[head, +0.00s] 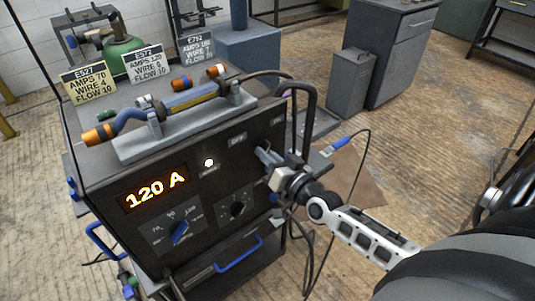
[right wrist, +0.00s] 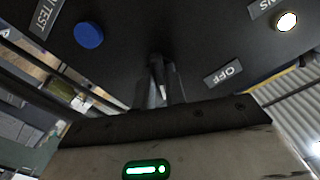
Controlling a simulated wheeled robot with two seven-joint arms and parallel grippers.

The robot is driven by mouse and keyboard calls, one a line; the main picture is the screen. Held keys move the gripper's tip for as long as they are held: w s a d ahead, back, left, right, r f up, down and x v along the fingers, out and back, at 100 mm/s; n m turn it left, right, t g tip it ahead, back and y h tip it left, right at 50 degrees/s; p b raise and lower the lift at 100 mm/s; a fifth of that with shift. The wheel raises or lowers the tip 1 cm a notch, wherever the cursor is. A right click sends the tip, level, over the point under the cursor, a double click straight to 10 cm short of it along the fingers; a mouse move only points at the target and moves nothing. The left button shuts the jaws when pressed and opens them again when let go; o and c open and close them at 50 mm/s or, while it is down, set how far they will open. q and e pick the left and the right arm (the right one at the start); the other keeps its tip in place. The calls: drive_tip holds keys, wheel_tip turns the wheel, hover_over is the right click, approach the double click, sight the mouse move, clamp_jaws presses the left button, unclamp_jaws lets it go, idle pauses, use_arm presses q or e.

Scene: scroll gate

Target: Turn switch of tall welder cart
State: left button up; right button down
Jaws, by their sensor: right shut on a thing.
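The tall welder cart (head: 110,165) stands at left centre in the head view, its dark front panel showing a lit "120 A" display (head: 156,192). My right gripper (head: 266,158) is at the upper right of this panel, just right of the "OFF" label (head: 237,139). It hides most of the switch in the head view. In the right wrist view a dark switch lever (right wrist: 157,72) sticks out of the panel between my fingers, which are shut on it. The "OFF" label also shows there (right wrist: 224,72). My left gripper is not in view.
A torch (head: 185,101) lies in a cradle on the cart's top, with several sign cards behind it. A white lamp (head: 208,162) glows on the panel. Blue dial (head: 179,231) and black dial (head: 237,209) sit lower. A grey bin (head: 351,82) stands behind on open floor.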

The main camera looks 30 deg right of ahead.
drive_tip(key=shift+m, duration=1.1)
drive_tip(key=c, duration=1.5)
unclamp_jaws()
drive_tip(key=shift+o, duration=0.2)
drive_tip(key=s+d+b, duration=0.1)
drive_tip(key=s, duration=1.5)
drive_tip(key=shift+d, duration=0.1)
drive_tip(key=s+a+f+n+g, duration=0.1)
drive_tip(key=a+f+n+g, duration=0.3)
drive_tip(key=a+f, duration=0.2)
drive_tip(key=s+a+f+n+g+y, duration=0.1)
drive_tip(key=a+f+n, duration=0.4)
drive_tip(key=a, duration=0.5)
drive_tip(key=s+f+g, duration=0.1)
drive_tip(key=g, duration=0.1)
drive_tip(key=shift+n+g, duration=0.3)
drive_tip(key=shift+g, duration=0.1)
